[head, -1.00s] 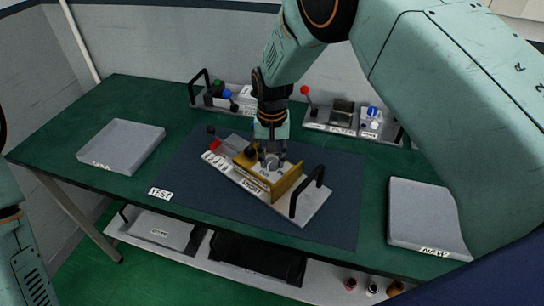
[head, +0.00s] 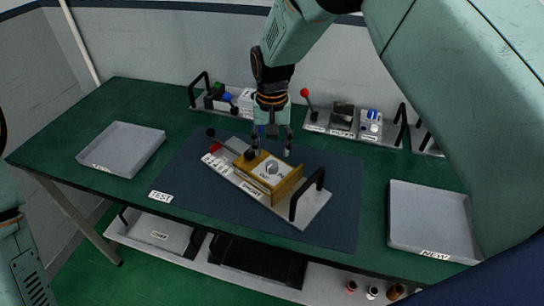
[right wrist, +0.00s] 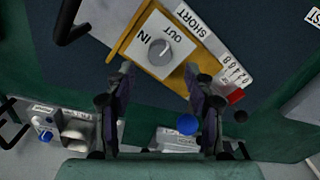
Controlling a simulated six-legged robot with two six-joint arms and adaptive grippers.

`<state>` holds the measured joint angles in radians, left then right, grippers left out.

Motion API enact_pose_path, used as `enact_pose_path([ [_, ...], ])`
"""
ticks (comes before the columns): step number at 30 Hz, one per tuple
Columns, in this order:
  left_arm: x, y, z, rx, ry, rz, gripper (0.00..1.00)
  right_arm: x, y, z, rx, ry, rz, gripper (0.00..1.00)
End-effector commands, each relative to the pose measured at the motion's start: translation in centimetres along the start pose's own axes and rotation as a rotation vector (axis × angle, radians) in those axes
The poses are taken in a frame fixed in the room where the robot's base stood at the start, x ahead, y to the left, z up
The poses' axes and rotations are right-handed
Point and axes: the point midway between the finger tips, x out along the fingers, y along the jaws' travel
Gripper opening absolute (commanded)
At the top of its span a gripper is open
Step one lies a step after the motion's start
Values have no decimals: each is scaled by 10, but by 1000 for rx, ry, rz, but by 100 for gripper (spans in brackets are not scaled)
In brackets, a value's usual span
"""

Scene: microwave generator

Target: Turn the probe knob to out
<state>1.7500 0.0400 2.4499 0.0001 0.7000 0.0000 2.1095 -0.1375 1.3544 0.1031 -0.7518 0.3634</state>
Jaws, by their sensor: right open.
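The probe knob (head: 271,168) is a round grey dial on the white top plate of a yellow block (head: 284,187), with IN and OUT printed beside it. In the right wrist view the knob (right wrist: 160,52) shows whole, with OUT at its upper right and IN at its upper left; I cannot tell surely which word its pointer faces. My right gripper (head: 273,150) is open and empty, apart from the knob, just above and behind it. Its fingers (right wrist: 160,75) are spread wide in the right wrist view. My left gripper is outside the picture.
The block sits on a grey fixture plate (head: 316,205) with a black handle (head: 307,190) and a black-knobbed lever (head: 211,132). Grey trays (head: 123,148) (head: 432,205) stand left and right. More handled fixtures line the wall. The dark mat (head: 335,225) has bare room around the fixture.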

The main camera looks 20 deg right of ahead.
Motion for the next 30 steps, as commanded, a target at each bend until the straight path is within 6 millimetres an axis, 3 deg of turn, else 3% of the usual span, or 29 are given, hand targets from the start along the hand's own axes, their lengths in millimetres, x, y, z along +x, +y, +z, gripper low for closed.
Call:
enact_pose_path([
  [6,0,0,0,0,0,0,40,-44,0,0,0,2,0,54],
  [12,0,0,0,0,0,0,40,-66,0,0,0,0,0,54],
  [30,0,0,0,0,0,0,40,-70,0,0,0,-1,0,54],
])
